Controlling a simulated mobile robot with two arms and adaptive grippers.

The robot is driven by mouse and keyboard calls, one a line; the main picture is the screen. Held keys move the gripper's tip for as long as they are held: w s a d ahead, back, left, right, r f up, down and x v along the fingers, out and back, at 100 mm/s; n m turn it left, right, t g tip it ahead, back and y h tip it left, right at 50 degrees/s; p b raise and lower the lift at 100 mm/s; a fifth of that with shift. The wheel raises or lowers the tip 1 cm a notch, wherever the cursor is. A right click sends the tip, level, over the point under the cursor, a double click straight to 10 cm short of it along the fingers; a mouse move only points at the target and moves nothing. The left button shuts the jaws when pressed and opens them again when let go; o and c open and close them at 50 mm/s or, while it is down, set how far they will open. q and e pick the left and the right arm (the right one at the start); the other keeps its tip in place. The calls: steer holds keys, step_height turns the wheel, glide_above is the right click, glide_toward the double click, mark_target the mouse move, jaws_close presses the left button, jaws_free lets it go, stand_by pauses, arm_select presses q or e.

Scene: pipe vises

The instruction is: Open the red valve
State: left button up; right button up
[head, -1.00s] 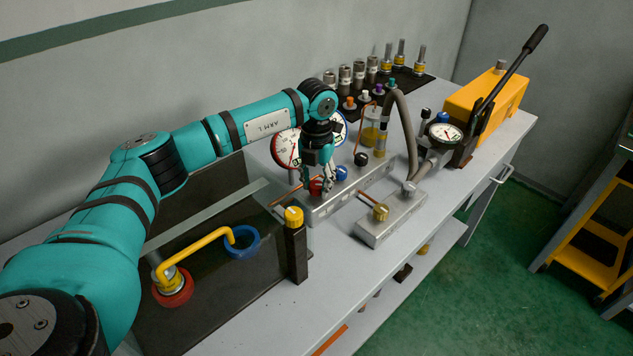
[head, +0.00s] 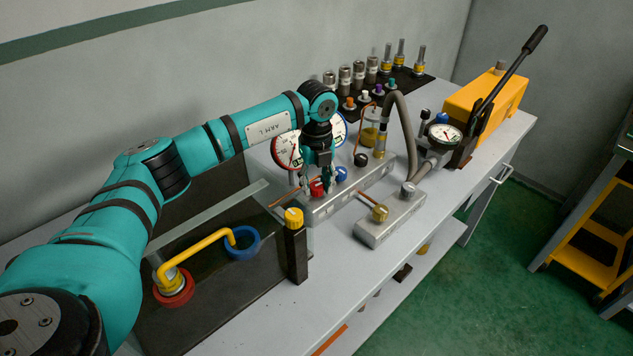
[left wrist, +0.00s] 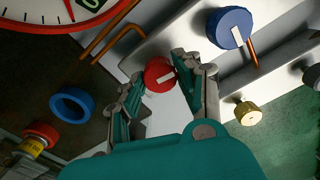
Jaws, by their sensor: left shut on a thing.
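The red valve (head: 317,188) is a small round red knob on the front end of a grey metal block (head: 325,206). The left wrist view shows the fingertips (left wrist: 160,76) at the knob's two sides. My right gripper is in neither view.
A blue knob (head: 341,174) and a black knob (head: 361,159) stand close by on the block. A brass knob (head: 380,212) sits on a second block. A red-rimmed gauge (head: 285,149) stands behind my gripper, and a yellow-topped post (head: 294,218) in front.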

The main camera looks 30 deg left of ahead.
mark_target(317, 185)
arm_select(q)
steer(key=shift+w+r, duration=0.1)
stand_by(0.5)
steer(key=o, duration=1.1)
steer(key=shift+c, duration=0.2)
steer(key=shift+o, duration=0.4)
step_height(317, 185, up, 12)
